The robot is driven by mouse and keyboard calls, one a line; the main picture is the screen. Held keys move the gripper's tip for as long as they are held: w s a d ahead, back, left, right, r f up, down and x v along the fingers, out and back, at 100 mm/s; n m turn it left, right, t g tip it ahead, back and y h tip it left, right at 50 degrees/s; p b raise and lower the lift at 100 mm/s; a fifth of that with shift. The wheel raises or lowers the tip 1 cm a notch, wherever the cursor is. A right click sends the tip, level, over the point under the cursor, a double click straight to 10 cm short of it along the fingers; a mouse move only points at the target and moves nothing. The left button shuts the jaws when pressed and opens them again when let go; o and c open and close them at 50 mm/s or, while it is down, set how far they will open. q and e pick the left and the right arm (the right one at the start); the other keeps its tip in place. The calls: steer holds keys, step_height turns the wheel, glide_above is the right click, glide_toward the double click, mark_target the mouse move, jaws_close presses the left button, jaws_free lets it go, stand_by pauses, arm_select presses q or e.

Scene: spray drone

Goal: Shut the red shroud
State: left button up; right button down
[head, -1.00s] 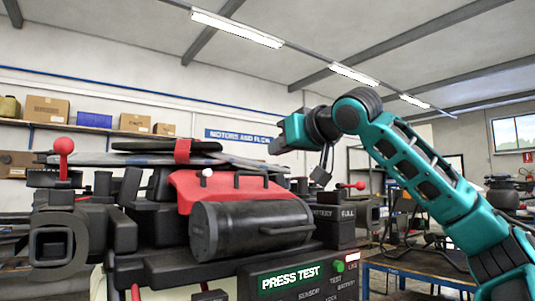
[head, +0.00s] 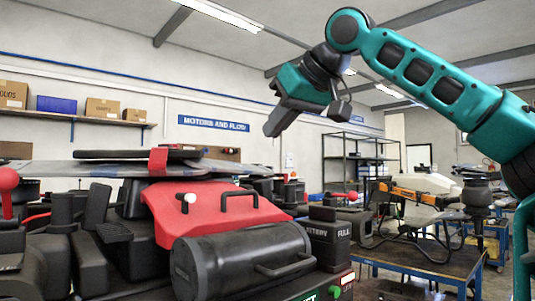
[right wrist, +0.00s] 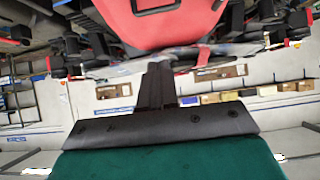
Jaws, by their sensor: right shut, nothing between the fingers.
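The red shroud (head: 218,213) is on top of the drone in the head view, sloping down toward a black cylinder (head: 245,262). In the right wrist view, the shroud (right wrist: 165,28) appears upside down at the top with one black handle. My right gripper (head: 271,131) is shut and empty, above and to the right of the shroud, apart from it, pointing down and left. Its closed fingers (right wrist: 158,68) point toward the shroud in the wrist view. My left gripper is not seen.
A red strap (head: 158,161) crosses flat dark panels (head: 100,168) behind the shroud. A black battery box (head: 328,238) is to the right. A blue bench (head: 425,262) stands farther right. The air above the shroud is open.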

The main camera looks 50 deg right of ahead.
glide_above(248, 215)
step_height(248, 215, down, 9)
steer(key=shift+r, duration=0.15)
steer(key=shift+f, duration=0.45)
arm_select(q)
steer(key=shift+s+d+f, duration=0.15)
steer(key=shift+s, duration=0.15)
